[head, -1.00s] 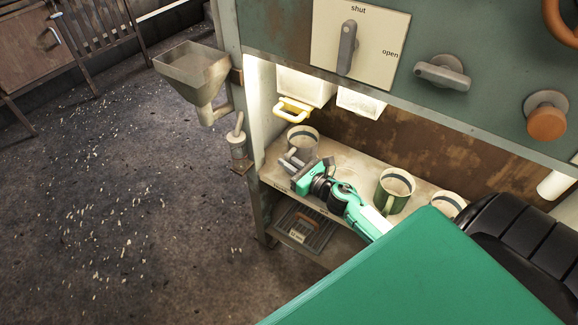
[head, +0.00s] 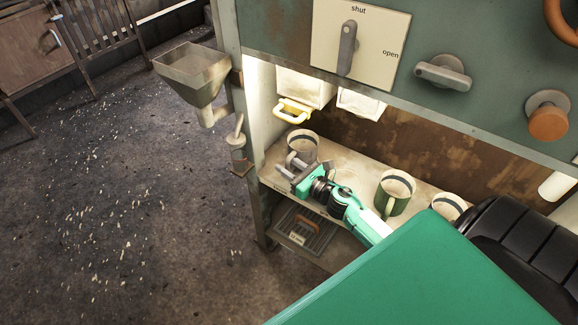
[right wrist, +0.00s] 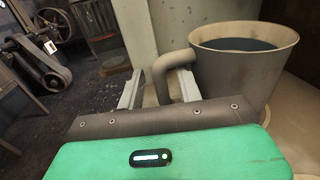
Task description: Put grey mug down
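The grey mug (head: 303,143) stands upright on the shelf (head: 345,165), near its left end. In the right wrist view the mug (right wrist: 242,75) has dark contents and its handle points left. My right gripper (head: 291,164) is at the handle side of the mug. In the right wrist view its two fingers are apart, one on each side of the handle (right wrist: 163,78), with gaps showing between handle and fingers. The gripper is open. My left gripper is not in view.
A green mug (head: 394,191) and another pale mug (head: 448,206) stand farther right on the shelf. A yellow-handled white dispenser (head: 303,88) hangs above the grey mug. A drip tray (head: 305,230) lies below the shelf. A hopper (head: 194,75) is at the left.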

